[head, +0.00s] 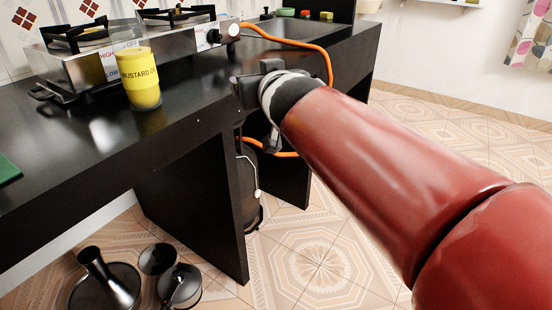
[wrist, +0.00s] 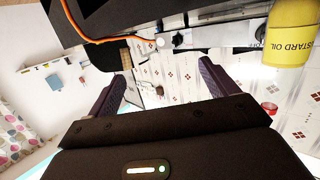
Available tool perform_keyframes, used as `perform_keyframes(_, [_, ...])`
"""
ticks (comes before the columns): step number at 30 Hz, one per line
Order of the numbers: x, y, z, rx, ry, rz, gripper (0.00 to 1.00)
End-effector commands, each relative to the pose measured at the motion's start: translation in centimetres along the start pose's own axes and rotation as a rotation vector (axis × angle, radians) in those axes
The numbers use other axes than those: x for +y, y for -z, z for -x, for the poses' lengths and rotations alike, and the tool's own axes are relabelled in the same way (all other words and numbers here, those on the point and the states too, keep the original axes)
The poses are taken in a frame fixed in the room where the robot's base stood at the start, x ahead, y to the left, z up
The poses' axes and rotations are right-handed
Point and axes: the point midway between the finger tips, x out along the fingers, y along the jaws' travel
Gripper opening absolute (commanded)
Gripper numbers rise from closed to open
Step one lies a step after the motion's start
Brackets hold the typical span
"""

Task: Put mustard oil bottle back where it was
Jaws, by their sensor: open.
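The mustard oil bottle (head: 140,84) is a yellow container with black lettering. It stands upright on the black counter (head: 75,150), in front of the stove (head: 105,62). It also shows in the wrist view at the upper right (wrist: 292,35), cut off by the picture edge and outside my fingers. My gripper (head: 248,88) is at the counter's front edge, to the right of the bottle and apart from it. In the wrist view my two purple fingers (wrist: 168,85) are spread wide with nothing between them.
An orange gas hose (head: 318,50) runs from the stove knob past my gripper and down to a dark cylinder (head: 246,185) under the counter. Small coloured items (head: 305,14) sit at the counter's far end. Dark pots (head: 108,285) are on the floor. A green item (head: 8,168) lies at left.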

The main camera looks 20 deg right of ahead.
Motion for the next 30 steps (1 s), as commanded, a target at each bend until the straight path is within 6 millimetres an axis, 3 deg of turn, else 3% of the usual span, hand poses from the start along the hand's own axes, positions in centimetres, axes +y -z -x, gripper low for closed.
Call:
perform_keyframes(1, [0.6, -3.8, 2.2, -0.122, -0.046, -0.002, 0.86])
perform_keyframes(3, [0.9, -9.4, 5.1, -0.313, -0.075, 0.003, 0.86])
perform_keyframes(6, [0.2, -16.4, 9.7, -0.563, -0.049, 0.018, 0.86])
perform_keyframes(9, [-1.0, -21.2, 13.5, -0.746, 0.016, 0.031, 0.86])
perform_keyframes(12, [-2.0, -23.8, 16.0, -0.853, 0.072, 0.039, 0.86])
perform_keyframes(15, [-2.4, -24.9, 17.1, -0.901, 0.101, 0.044, 0.86])
perform_keyframes(23, [-2.5, -24.9, 17.2, -0.906, 0.104, 0.045, 0.86])
perform_keyframes(30, [-2.4, -22.2, 17.7, -0.905, 0.103, 0.045, 0.86])
